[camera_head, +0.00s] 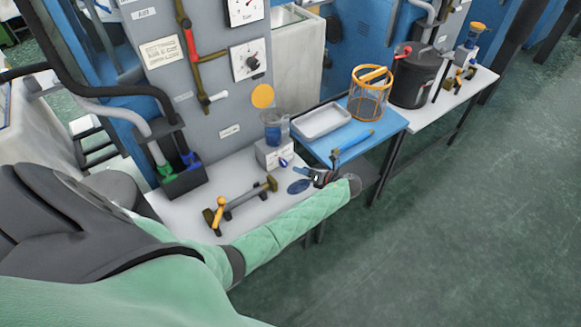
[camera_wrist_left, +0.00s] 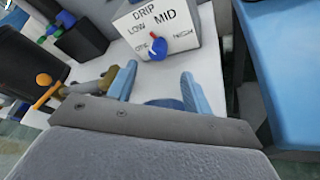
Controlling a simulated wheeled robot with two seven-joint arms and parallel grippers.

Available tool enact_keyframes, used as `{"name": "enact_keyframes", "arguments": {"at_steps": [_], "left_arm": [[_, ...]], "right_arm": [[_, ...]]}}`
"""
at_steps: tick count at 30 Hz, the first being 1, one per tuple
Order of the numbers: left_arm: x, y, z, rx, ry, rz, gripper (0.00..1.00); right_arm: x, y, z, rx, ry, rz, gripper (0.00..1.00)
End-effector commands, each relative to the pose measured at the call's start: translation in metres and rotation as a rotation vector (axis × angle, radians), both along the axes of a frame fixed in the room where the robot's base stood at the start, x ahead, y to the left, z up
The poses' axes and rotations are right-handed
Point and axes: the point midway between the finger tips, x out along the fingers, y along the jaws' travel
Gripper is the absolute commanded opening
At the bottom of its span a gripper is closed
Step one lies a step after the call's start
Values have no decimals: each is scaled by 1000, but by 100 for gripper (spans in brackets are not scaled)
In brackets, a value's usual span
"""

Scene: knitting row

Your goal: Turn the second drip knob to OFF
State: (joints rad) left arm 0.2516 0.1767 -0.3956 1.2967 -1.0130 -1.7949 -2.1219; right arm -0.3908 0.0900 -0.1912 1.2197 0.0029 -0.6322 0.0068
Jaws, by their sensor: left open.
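A grey-white drip box (camera_head: 266,155) stands on the near white table. The knob also shows in the head view (camera_head: 283,162). My left gripper (camera_wrist_left: 158,72) is open, its two blue fingers apart and empty, just short of the knob. In the head view my left gripper (camera_head: 309,175) is right of the box. My right gripper is not seen.
A clear blue cup (camera_head: 272,128) sits above the box. A brass valve pipe (camera_head: 240,200) and a black bin (camera_head: 184,183) are to the left. A blue table (camera_head: 385,121) holds a white tray (camera_head: 321,123) and an orange basket (camera_head: 370,98). Another similar box (camera_head: 467,55) stands far right.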

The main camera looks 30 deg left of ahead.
Motion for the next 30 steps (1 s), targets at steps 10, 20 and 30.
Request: {"name": "enact_keyframes", "arguments": {"at_steps": [10,20,30], "left_arm": [[-2,9,0,11,130,-23,50],[0,53,-11,10,129,-24,50],[2,75,-19,9,127,-25,50]], "right_arm": [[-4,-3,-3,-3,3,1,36],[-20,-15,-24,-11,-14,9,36],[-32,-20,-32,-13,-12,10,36]]}}
